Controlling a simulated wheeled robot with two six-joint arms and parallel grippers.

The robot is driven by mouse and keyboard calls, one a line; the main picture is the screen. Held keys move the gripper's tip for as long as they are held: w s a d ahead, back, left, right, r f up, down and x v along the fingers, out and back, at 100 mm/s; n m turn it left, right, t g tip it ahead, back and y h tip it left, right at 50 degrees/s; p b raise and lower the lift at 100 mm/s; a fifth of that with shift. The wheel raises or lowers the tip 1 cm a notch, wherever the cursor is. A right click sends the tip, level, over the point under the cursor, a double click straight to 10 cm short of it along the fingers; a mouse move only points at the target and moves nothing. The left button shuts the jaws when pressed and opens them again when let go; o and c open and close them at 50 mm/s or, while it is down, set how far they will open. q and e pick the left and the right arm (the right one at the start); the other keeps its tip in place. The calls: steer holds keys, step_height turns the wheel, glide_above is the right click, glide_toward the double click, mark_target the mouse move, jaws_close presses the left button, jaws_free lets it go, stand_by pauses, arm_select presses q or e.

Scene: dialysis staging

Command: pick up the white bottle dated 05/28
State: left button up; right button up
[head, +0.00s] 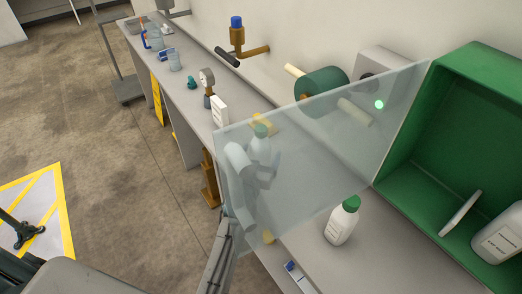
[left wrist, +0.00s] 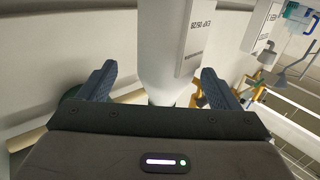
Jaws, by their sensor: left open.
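A white bottle with a green cap (head: 260,148) stands on the counter behind a clear panel. In the left wrist view the white bottle (left wrist: 163,50) rises between the fingers, and its upside-down label appears to read EXP 05/28. My left gripper (head: 257,174) shows blurred through the panel, at this bottle. It is open, with one finger on each side of the bottle (left wrist: 155,88); I cannot tell whether they touch it. A second white bottle with a green cap (head: 341,224) stands upright nearer, its label too small to read. My right gripper is not in view.
The clear panel (head: 320,140) stands over the counter, in front of my left gripper. A green bin (head: 410,150) at right holds a white container (head: 498,234). A green roller (head: 322,90) is by the wall. A white box (head: 219,111) and gauge (head: 207,77) stand farther left.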

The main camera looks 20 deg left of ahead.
arm_select(q)
steer(key=w, duration=0.1)
steer(key=w+p, duration=0.1)
steer(key=w, duration=0.1)
steer(key=w+a, duration=0.1)
steer(key=w, duration=0.1)
steer(key=shift+w+r+p, duration=0.15)
steer(key=shift+w+p, duration=0.05)
steer(key=shift+p, duration=0.1)
steer(key=shift+s+d+r, duration=0.1)
steer(key=shift+s, duration=0.05)
steer(key=shift+c, duration=1.2)
steer(key=c, duration=1.1)
steer(key=shift+c, duration=0.2)
steer(key=shift+r, duration=0.15)
